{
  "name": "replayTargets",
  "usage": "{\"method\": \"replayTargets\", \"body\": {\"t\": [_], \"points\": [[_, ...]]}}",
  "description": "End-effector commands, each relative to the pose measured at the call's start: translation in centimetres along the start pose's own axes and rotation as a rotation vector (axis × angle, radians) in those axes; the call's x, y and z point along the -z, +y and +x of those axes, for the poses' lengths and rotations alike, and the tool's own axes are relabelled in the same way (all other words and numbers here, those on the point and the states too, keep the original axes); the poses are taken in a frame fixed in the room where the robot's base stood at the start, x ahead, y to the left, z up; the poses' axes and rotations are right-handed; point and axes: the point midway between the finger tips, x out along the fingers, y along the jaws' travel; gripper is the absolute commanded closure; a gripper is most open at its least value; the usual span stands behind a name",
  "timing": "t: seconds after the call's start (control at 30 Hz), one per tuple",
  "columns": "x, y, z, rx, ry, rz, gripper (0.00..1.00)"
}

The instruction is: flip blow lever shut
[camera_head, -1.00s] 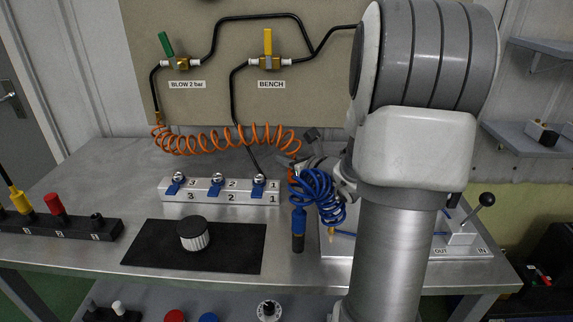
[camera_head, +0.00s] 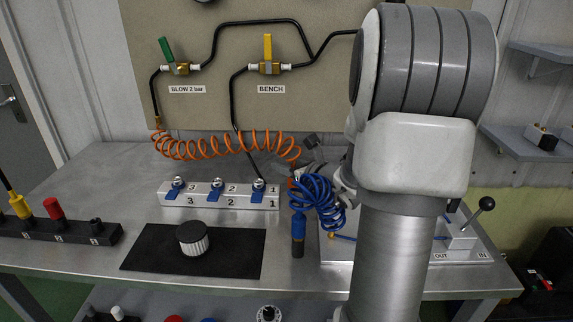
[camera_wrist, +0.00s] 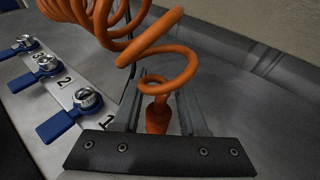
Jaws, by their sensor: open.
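The lever points up and slightly left, across the valve's short horizontal body. My gripper (camera_wrist: 162,98) is open in the wrist view, with the lower end of the orange coiled hose (camera_wrist: 157,115) between its fingers; I cannot tell whether they touch it. In the head view my gripper is mostly hidden behind my arm and the blue coil, low over the bench and far from the green lever.
A yellow lever (camera_head: 267,47) stands upright at the BENCH valve. The orange coil (camera_head: 215,145) spans the space below the valves. A manifold (camera_head: 205,201) with blue levers, a blue coiled hose (camera_head: 318,200) and a black mat (camera_head: 145,255) with a filter (camera_head: 193,238) occupy the bench.

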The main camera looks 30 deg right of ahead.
Motion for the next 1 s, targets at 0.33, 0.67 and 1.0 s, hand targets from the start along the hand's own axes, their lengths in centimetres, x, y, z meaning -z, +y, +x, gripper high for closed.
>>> {"method": "replayTargets", "body": {"t": [0.33,0.67,1.0], "points": [[-0.2,-0.1,-7.5,0.006,0.0,0.0,0.58],[0.0,-0.1,-11.7,0.003,0.001,0.0,0.58],[0.0,0.0,-11.9,0.002,0.001,0.001,0.63]]}}
